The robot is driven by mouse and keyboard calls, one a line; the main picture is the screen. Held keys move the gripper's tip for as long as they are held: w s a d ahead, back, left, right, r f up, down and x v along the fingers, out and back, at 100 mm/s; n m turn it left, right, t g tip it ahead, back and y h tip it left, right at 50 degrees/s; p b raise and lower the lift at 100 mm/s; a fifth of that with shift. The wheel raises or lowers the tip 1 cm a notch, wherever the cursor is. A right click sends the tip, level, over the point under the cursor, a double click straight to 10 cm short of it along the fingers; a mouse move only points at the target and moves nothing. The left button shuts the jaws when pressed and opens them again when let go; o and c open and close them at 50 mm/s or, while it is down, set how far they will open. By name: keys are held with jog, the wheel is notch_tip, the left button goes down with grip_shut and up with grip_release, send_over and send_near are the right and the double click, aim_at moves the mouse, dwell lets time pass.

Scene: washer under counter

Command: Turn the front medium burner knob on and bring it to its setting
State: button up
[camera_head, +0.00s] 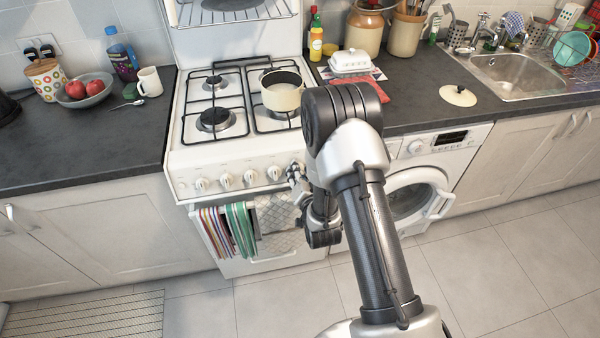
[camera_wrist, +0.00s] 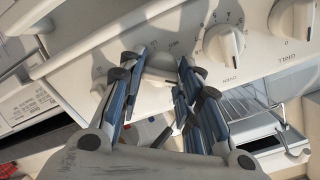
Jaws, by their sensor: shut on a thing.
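The white stove (camera_head: 235,155) has a row of white knobs along its front panel. In the head view, several knobs (camera_head: 250,176) show left of my gripper (camera_head: 296,174), which is at the right end of the row and covers the panel there. In the wrist view my gripper (camera_wrist: 163,64) is shut on a white knob (camera_wrist: 160,62), one finger on each side of it. The knob's face is mostly hidden between the fingers. Two other knobs, a near one (camera_wrist: 225,44) and a farther one (camera_wrist: 291,20), stand to the right, with markings around them.
A cream pot (camera_head: 283,97) stands on the hob's right side. Striped towels (camera_head: 228,230) and a grey cloth (camera_head: 275,216) hang on the oven front below the panel. A washing machine (camera_head: 425,185) is to the right. The tiled floor (camera_head: 270,303) in front is clear.

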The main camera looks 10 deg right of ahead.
jog(key=shift+a+n, duration=0.1)
jog(key=shift+n, duration=11.6)
jog(key=o, duration=1)
jog(key=shift+o, duration=0.2)
jog(key=shift+s, duration=0.1)
